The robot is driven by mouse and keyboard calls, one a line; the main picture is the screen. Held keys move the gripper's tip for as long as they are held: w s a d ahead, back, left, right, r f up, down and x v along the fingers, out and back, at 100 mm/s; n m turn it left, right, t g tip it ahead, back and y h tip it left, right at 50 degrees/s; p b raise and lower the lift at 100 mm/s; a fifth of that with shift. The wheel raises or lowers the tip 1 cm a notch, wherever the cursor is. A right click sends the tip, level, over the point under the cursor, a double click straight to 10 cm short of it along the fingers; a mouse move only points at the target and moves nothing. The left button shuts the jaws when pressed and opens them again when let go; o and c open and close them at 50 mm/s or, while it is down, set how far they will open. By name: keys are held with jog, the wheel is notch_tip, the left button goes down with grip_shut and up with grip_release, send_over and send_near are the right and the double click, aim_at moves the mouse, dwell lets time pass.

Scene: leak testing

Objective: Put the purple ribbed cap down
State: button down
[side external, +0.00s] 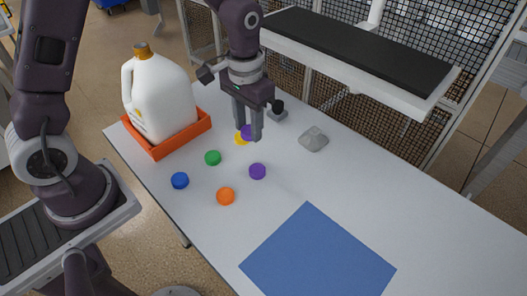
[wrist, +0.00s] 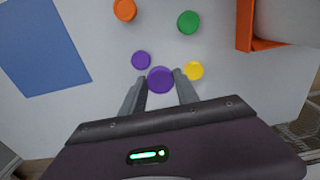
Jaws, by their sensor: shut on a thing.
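My gripper (side external: 248,125) is shut on a purple cap (side external: 247,132) and holds it above the table. In the wrist view the purple cap (wrist: 160,80) sits between the two fingertips (wrist: 160,82). Its ribs are too small to make out. A second purple cap (side external: 257,171) lies on the table in front of the gripper. It also shows in the wrist view (wrist: 141,60), just left of the held cap.
Green (side external: 213,158), blue (side external: 180,180) and orange (side external: 225,196) caps lie nearby. A white jug (side external: 158,95) stands in an orange tray (side external: 157,153) at left. A grey lump (side external: 313,139) lies to the right. A blue mat (side external: 318,258) lies bare at the front.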

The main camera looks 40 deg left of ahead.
jog(key=s+d+m, duration=0.1)
jog(key=s+d, duration=0.1)
jog(key=d, duration=1.1)
jog(key=r+m, duration=0.1)
send_over(302, 256)
notch_tip(302, 256, down, 9)
jog(key=shift+s+f, duration=0.1)
jog(key=shift+f, duration=0.35)
jog(key=shift+f, duration=0.15)
jog(key=c, duration=0.9)
grip_release()
